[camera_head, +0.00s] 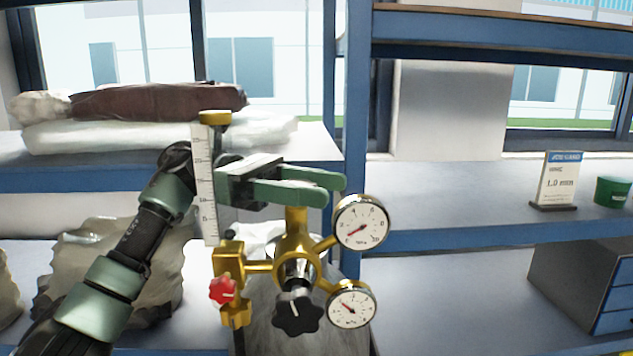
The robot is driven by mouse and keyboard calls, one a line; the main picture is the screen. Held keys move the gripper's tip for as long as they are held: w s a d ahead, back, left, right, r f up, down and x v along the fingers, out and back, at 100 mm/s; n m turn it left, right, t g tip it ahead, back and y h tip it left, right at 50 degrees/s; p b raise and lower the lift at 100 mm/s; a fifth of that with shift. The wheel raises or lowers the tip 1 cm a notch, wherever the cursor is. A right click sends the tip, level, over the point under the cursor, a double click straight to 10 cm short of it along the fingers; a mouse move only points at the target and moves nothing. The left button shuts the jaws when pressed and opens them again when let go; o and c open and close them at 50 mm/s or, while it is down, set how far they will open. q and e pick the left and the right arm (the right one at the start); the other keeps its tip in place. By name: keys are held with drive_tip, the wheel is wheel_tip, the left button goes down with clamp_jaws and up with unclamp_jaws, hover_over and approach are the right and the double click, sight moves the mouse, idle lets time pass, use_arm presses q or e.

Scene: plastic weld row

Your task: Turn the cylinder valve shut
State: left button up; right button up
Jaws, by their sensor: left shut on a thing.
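The brass cylinder valve (296,216) stands upright above the regulator body, and its top is hidden behind my gripper. My left gripper (325,187) reaches in from the left with its green fingers level, at the top of the valve stem. It is shut on the valve top, though the fingers hide the grip itself. The regulator carries two round gauges, an upper one (361,222) and a lower one (351,304), and a black star knob (297,312) in front. A grey cylinder (262,335) shows below. My right gripper is out of view.
A clear flow tube with a scale (205,185) and a red knob (222,290) stands close left of my gripper. Blue-edged shelves (450,238) are behind. A small sign (558,181) and a green pot (612,191) stand at right.

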use_arm(q)
drive_tip(key=o, duration=1.4)
drive_tip(key=shift+c, duration=0.2)
drive_tip(key=shift+r, duration=0.1)
wheel_tip(320, 180, up, 20)
drive_tip(key=p, duration=0.2)
